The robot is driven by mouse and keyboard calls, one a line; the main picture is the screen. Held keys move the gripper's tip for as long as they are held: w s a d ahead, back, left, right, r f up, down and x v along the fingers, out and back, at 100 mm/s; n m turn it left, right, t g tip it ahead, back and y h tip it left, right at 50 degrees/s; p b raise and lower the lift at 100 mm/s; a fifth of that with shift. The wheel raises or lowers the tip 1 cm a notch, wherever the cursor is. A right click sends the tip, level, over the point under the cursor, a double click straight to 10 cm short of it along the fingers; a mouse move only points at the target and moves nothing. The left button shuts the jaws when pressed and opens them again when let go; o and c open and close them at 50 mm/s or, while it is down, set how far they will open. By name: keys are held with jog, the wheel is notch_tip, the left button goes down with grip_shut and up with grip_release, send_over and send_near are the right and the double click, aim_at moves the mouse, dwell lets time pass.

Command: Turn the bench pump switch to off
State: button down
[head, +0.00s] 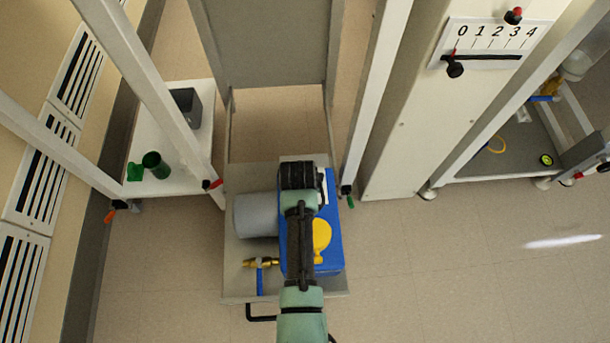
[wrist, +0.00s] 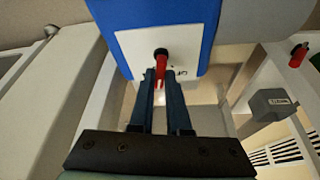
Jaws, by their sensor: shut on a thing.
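The bench pump (head: 333,262) is a blue box with a grey cylinder (head: 257,215) beside it, on a low cart. In the wrist view the blue body (wrist: 200,20) carries a white plate (wrist: 135,45). The red switch (wrist: 160,68), with a dark hub, sticks out from this plate and its tip points down the picture. Letters like "OF" show to its right, partly hidden by a finger. My gripper (wrist: 161,78) is shut on the switch, one finger on each side. In the head view my arm covers the gripper and switch.
The cart top (head: 235,285) also holds a brass valve (head: 260,263) with a blue handle. A white side table (head: 170,180) on the left holds a green cup (head: 155,165) and a grey box (head: 186,106). White frame posts stand on both sides. Floor at lower right is clear.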

jog(key=shift+d+n+y+p, duration=0.1)
jog(key=shift+n+y+p, duration=0.5)
jog(key=shift+n, duration=0.5)
jog(key=c, duration=0.9)
grip_release()
jog(key=p+v, duration=0.7)
jog(key=v, duration=0.6)
